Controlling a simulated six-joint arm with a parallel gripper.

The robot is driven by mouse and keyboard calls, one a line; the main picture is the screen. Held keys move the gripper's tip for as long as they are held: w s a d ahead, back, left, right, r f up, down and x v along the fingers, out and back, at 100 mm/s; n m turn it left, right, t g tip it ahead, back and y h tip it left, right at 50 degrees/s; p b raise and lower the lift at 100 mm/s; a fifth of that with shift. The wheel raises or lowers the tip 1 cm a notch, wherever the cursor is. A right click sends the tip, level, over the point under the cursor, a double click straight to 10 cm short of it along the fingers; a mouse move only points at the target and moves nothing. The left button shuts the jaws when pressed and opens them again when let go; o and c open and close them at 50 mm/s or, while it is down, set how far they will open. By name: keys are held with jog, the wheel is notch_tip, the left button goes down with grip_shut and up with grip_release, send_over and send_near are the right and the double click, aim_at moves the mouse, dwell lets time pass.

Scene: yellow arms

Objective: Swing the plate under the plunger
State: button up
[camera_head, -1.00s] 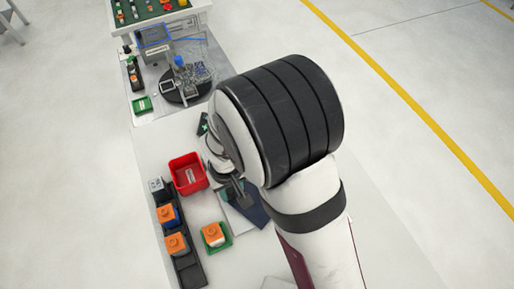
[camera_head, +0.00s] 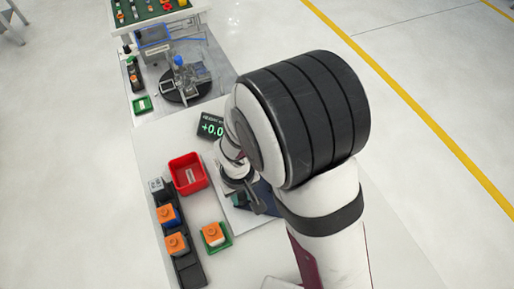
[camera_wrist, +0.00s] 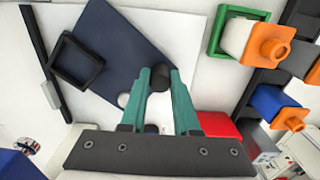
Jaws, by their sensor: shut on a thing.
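The dark blue plate (camera_wrist: 130,38) lies at an angle over a white base in the wrist view. A black square frame (camera_wrist: 76,64) sits on its left part. My gripper (camera_wrist: 157,82) has teal fingers shut on a dark round knob (camera_wrist: 160,76) near the plate's right edge. In the head view only a strip of the plate (camera_head: 265,197) shows beside my arm, which hides most of it. I cannot make out the plunger for certain in either view.
A display (camera_head: 211,126) with green digits stands behind my wrist. A red bin (camera_head: 188,173), a green tray (camera_head: 215,237) with an orange-topped block, and a black rack (camera_head: 189,270) of blocks stand to the left.

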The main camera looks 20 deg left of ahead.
jog(key=shift+d, duration=0.6)
jog(key=shift+d, duration=0.1)
jog(key=shift+w+d, duration=0.4)
jog(key=shift+d, duration=0.45)
jog(key=shift+w, duration=0.1)
jog(key=shift+w+d, duration=0.6)
jog(key=shift+d, duration=0.1)
